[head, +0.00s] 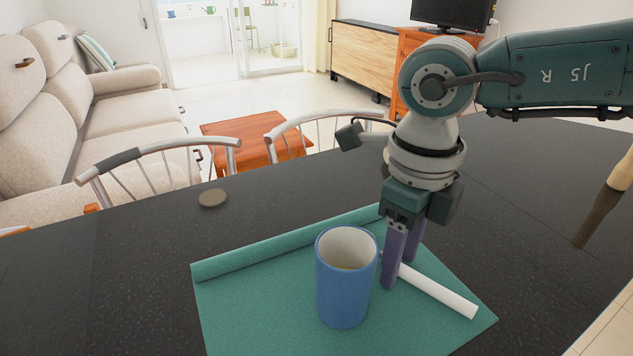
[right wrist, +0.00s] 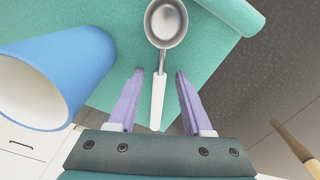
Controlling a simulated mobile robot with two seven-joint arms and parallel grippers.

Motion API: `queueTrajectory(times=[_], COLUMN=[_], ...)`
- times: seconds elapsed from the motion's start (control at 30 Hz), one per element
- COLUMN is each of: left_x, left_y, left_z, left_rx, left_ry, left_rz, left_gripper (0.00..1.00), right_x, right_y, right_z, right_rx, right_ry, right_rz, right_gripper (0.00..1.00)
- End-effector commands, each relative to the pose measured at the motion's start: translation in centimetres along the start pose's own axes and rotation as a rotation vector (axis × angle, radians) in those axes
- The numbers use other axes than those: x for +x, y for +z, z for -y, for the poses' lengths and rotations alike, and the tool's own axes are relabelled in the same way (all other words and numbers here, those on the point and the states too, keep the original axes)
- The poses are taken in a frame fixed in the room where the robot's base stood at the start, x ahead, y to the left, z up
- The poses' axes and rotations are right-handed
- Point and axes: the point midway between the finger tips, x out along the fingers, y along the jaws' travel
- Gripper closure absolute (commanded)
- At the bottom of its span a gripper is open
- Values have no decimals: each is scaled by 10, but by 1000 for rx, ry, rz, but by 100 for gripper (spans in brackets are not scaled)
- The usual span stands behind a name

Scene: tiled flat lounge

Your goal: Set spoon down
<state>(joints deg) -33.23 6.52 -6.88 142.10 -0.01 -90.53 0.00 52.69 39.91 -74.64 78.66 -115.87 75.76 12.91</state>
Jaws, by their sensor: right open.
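The spoon has a white handle (head: 440,291) that lies on the green mat (head: 240,310), just right of the blue mug. Its metal bowl (right wrist: 167,22) shows in the right wrist view, with the handle (right wrist: 158,100) running toward my gripper. My right gripper (head: 402,272) points down over the mat with its purple fingers apart. In the right wrist view the fingers (right wrist: 160,73) stand on either side of the handle, with gaps beside it. In the head view the fingers hide the spoon's bowl. My left gripper is not in view.
The blue mug (head: 343,290) stands upright on the mat, close left of the right gripper. The mat's far edge is rolled up. A round disc (head: 212,198) lies on the dark table (head: 140,270). A wooden object (head: 622,172) is at the right. Chairs stand beyond the table.

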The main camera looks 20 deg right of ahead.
Motion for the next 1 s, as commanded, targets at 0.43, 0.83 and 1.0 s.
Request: queueTrajectory(times=[0.43,0.83,1.0], left_x=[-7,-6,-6], left_y=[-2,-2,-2], left_z=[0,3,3], left_rx=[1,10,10], left_ry=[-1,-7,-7], left_rz=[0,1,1], left_gripper=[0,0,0], right_x=[-66,-122,-124], right_y=[1,0,0], right_z=[0,0,0], right_rx=[-2,-1,-1], right_ry=[-1,-1,0], right_rz=[6,2,0], right_gripper=[50,50,50])
